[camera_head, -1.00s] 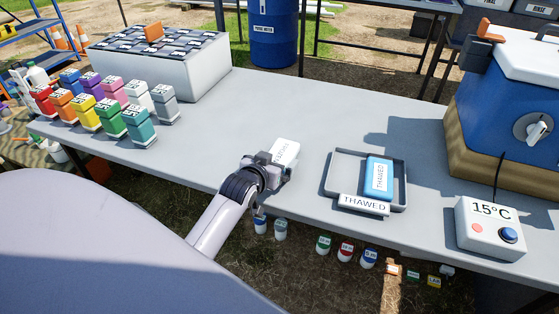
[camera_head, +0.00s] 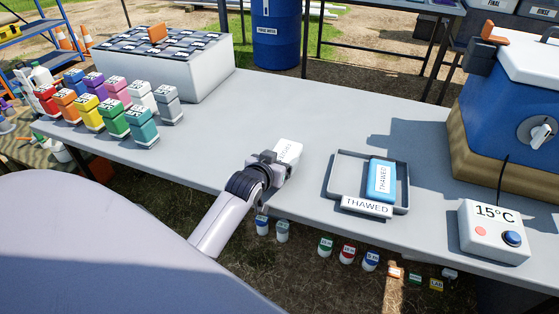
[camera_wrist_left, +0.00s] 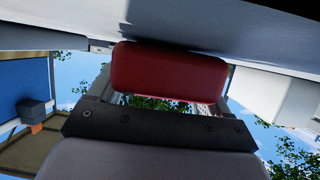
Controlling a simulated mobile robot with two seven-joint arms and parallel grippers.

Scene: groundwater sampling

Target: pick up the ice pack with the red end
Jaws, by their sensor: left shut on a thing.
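The ice pack is a pale block with a printed label (camera_head: 289,150) in the head view, at the near edge of the grey table, left of the tray. Its red end (camera_wrist_left: 168,72) fills the middle of the left wrist view, close against a grey surface. My left gripper (camera_head: 277,167) is shut on the pack; its fingers hide part of it. I cannot tell whether the pack touches the table. My right gripper is not in view.
Several coloured bottles (camera_head: 115,118) stand at the left by a white box (camera_head: 196,73). A 15°C control box (camera_head: 493,232) and a blue cooler (camera_head: 500,110) stand at the right. The table behind my gripper is clear.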

